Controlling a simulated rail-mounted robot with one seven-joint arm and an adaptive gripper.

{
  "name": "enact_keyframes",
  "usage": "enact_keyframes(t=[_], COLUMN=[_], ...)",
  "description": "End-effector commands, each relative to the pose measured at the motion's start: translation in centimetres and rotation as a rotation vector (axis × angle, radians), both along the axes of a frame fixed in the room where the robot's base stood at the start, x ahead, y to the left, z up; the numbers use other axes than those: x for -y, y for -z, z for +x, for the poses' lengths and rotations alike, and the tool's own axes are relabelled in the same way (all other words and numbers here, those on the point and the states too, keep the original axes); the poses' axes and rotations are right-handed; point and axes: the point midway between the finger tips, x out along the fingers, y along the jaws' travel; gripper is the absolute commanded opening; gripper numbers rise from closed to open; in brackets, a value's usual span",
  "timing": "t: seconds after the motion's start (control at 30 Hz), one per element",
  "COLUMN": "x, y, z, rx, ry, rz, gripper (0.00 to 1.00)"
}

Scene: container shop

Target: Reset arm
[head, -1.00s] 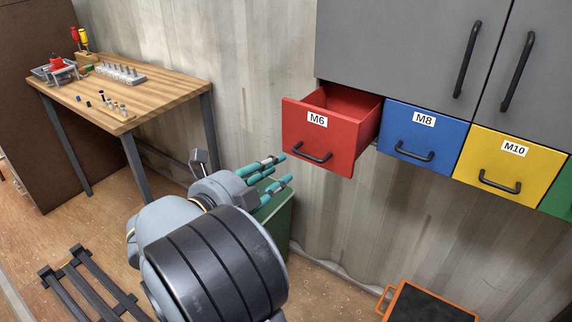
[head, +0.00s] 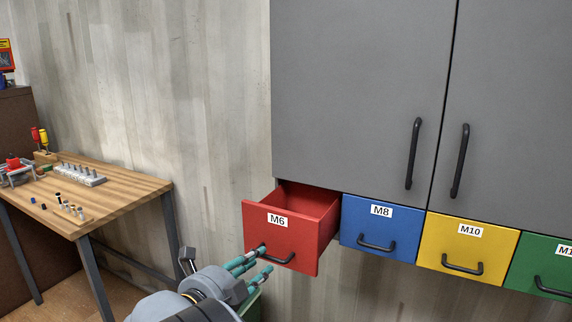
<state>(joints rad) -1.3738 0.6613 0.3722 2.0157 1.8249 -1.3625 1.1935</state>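My gripper (head: 266,259) shows at the lower middle of the head view, with teal fingers pointing right. Its fingertips are apart, with nothing seen between them. The upper fingertip overlaps the left end of the black handle on the red M6 drawer (head: 309,249) in the picture; I cannot tell whether they touch. The M6 drawer is pulled out, and the part of its inside that shows looks empty. My arm comes in from the bottom edge.
The blue M8 (head: 382,222), yellow M10 (head: 468,244) and green (head: 543,262) drawers are shut. Grey cabinet doors (head: 350,100) above are closed. A wooden workbench (head: 125,192) with a bolt rack (head: 80,174) and small parts stands left. A green bin (head: 252,306) shows partly below my gripper.

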Motion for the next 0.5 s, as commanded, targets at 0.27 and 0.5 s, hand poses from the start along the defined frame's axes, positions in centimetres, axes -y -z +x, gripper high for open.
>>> enact_keyframes(t=[0.27, 0.5], x=[1.6, 1.8], y=[0.8, 0.9], z=[3.1, 3.7], rx=[-0.001, 0.000], ry=[0.001, -0.002], rz=[0.000, 0.000], gripper=[0.27, 0.27])
